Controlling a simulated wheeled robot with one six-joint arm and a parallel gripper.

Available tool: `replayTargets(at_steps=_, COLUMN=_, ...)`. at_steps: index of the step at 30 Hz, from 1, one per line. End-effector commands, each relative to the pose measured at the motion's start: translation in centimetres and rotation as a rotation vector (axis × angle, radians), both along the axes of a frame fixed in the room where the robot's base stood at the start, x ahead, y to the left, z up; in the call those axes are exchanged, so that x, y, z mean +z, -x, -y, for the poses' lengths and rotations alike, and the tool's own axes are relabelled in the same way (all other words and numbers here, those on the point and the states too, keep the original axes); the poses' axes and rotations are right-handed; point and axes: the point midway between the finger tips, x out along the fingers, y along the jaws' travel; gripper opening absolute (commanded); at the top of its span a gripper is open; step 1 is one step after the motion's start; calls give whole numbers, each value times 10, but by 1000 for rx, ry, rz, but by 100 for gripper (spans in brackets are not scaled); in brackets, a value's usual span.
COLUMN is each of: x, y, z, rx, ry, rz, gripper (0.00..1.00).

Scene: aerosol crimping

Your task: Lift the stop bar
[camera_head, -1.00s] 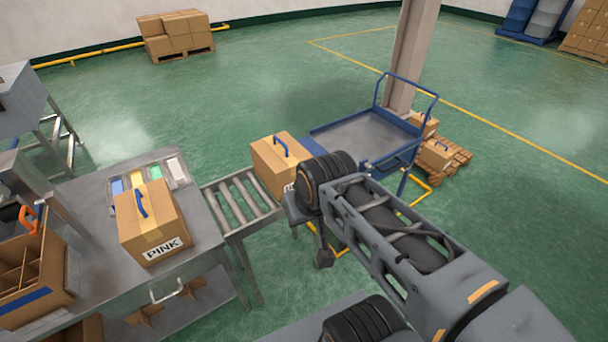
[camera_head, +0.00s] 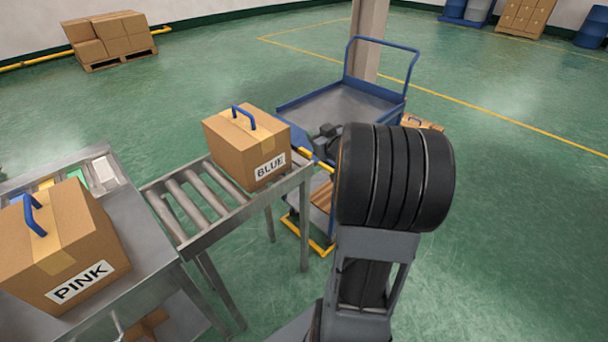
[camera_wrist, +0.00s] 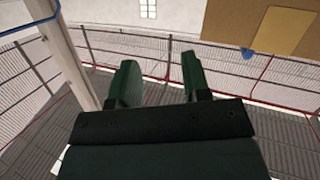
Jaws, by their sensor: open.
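The stop bar is hard to make out. A short yellow piece (camera_head: 304,152) shows at the far end of the roller conveyor (camera_head: 205,238), just right of the BLUE carton, but I cannot tell whether it is the bar. The BLUE carton (camera_head: 235,150), with a blue handle on top, stands on the rollers near that end. My gripper (camera_wrist: 160,78) shows in the wrist view with its two dark fingers apart and nothing between them. A carton face (camera_wrist: 230,25) is at the upper right there, apart from the fingers. In the head view my arm mostly hides the gripper.
The PINK carton (camera_head: 60,250) stands on the steel table (camera_head: 150,255) at the left. A blue cart (camera_head: 345,105) is beyond the conveyor, in front of a pillar (camera_head: 367,35). The green floor at the right is open.

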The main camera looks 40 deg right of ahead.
Motion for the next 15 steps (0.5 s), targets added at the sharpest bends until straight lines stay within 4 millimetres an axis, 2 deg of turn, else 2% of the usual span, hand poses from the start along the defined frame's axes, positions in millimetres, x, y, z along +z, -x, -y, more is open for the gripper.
replayTargets(at_steps=1, x=-42, y=5, z=13, rx=40, ry=-23, rz=30, gripper=44)
replayTargets(at_steps=6, x=-92, y=24, z=28, rx=192, ry=-106, rz=125, gripper=44)
replayTargets(at_steps=10, x=-113, y=38, z=33, rx=268, ry=-160, rz=169, gripper=44)
replayTargets(at_steps=15, x=-122, y=40, z=33, rx=314, ry=-192, rz=195, gripper=44)
